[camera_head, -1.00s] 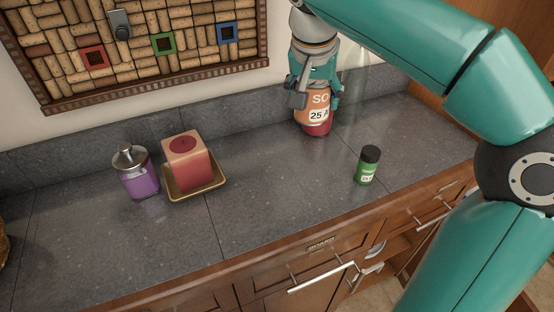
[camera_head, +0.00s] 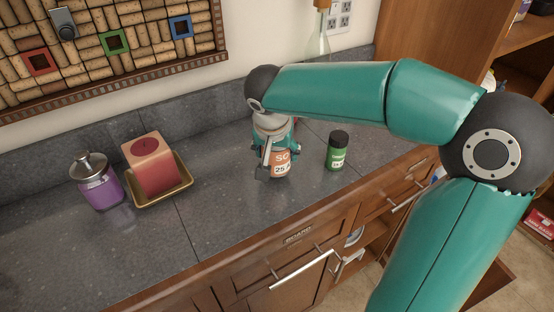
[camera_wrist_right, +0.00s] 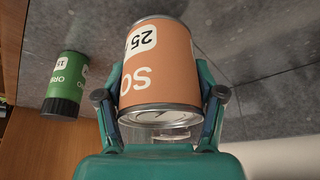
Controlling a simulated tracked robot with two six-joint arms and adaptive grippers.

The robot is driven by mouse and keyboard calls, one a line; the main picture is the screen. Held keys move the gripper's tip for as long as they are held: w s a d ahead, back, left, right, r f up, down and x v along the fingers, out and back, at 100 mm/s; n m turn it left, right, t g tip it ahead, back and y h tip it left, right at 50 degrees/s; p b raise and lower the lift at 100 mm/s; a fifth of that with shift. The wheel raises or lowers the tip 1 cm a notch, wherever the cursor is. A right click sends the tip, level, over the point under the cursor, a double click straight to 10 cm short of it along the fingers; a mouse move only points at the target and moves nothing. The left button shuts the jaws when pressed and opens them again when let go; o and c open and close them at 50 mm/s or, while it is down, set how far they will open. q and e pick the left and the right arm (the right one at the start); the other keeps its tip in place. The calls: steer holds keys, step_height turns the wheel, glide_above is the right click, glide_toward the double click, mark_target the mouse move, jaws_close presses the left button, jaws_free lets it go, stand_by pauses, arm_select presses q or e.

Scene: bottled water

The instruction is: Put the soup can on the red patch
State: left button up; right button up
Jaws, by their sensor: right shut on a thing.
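The soup can (camera_head: 281,163), with an orange label and white lettering, is held in my right gripper (camera_head: 270,165) above or on the grey counter; I cannot tell if its base touches. In the right wrist view, the soup can (camera_wrist_right: 160,65) sits between the two fingers of my right gripper (camera_wrist_right: 160,105), its metal end toward the palm. A small bit of red (camera_head: 296,121) shows behind the gripper; most of it is hidden, and I cannot tell if it is the red patch. My left gripper is not in view.
A green jar with a black lid (camera_head: 336,152) stands right of the can; it also shows in the wrist view (camera_wrist_right: 66,85). A red candle (camera_head: 154,168) on a tray (camera_head: 183,184) and a purple jar (camera_head: 99,186) stand left. A glass bottle (camera_head: 318,45) stands behind.

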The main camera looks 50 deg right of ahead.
mark_target(277, 161)
step_height(277, 161, down, 3)
steer(key=shift+r, duration=0.1)
steer(key=o, duration=1.7)
steer(key=shift+o, duration=0.2)
